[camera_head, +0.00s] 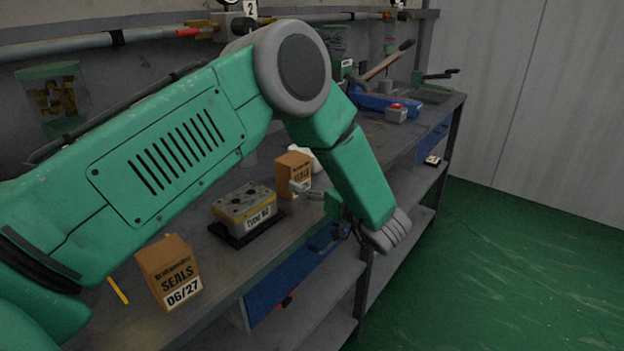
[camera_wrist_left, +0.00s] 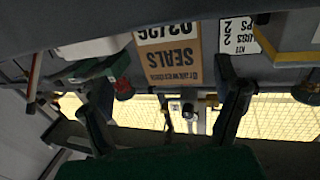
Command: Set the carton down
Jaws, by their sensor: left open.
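A brown seals carton (camera_head: 293,174) stands upright on the workbench (camera_head: 222,278), right of the valve block. It also shows upside down in the left wrist view (camera_wrist_left: 168,48), ahead of and between my fingers. My left gripper (camera_head: 314,194) is open at the carton's right side near the bench's front edge. In the left wrist view its two fingers (camera_wrist_left: 168,85) are spread wide with nothing held between them. In the head view I cannot tell whether a fingertip touches the carton. My right gripper is not in view.
A second seals carton (camera_head: 169,271), marked 06/27, stands at the near left of the bench. A valve block (camera_head: 245,208) sits on a dark pad between the cartons. A white object is partly hidden behind the far carton. A red-button box (camera_head: 397,114) stands farther back.

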